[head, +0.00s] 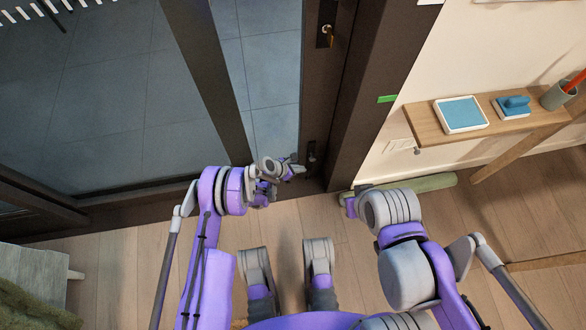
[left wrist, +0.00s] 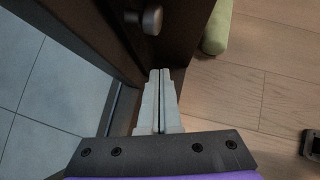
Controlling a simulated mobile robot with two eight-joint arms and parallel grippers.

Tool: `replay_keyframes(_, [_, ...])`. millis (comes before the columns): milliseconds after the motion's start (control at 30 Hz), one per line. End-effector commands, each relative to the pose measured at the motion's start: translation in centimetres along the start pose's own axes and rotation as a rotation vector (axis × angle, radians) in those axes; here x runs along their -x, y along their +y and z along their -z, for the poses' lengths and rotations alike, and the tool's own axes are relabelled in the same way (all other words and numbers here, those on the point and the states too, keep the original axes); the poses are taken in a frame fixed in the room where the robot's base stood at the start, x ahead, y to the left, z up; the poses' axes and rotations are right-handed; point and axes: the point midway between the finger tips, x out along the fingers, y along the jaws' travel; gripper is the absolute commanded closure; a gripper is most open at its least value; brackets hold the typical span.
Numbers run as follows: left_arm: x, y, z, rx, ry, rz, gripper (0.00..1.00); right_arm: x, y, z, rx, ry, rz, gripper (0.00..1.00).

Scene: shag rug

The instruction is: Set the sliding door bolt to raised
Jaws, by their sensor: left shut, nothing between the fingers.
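The bolt (head: 311,151) is a small dark fitting with a knob, low on the dark brown sliding door frame in the head view. In the left wrist view its rounded grey knob (left wrist: 151,19) stands out from the brown frame, above and beyond my fingertips. My left gripper (head: 296,170) is beside the lower door frame, just below the bolt. Its fingers (left wrist: 160,74) are shut, empty and apart from the knob. My right arm is at the right in the head view; its fingers are hidden behind its wrist.
A door handle (head: 325,36) sits higher on the frame. A green rolled cushion (head: 428,184) lies on the floor by the wall. A wooden shelf (head: 480,130) with a blue-topped tray (head: 461,115) and a cup (head: 558,96) juts out at the right. Bare wood floor lies in front.

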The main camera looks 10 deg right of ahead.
Motion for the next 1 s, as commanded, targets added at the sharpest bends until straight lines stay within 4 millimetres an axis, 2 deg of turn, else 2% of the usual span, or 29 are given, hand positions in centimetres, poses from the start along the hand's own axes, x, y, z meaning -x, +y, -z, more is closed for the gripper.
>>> replay_keyframes(67, [-1.5,0.0,0.0,-0.003,0.0,0.001,1.0,-0.4,0.0,-0.1,0.0,0.0,0.0,0.72])
replay_keyframes(100, [-0.8,0.0,-1.0,-0.002,0.0,0.001,1.0,-0.5,0.0,-0.1,0.0,0.0,0.0,0.72])
replay_keyframes(300, [0.0,0.0,-3.1,-0.001,-0.001,0.0,1.0,-0.7,0.0,-0.1,0.0,0.001,0.0,0.72])
replay_keyframes(467, [0.3,0.0,-3.8,-0.001,0.0,0.0,1.0,-0.8,0.0,-0.1,0.0,0.001,0.0,0.72])
replay_keyframes(800, [0.4,0.0,-3.9,0.0,0.0,0.0,1.0,-0.7,0.0,-0.1,0.0,0.001,0.0,0.72])
replay_keyframes(1000, [2.4,0.0,-5.8,0.0,0.0,0.0,1.0,0.1,0.0,0.0,0.0,0.0,0.0,0.72])
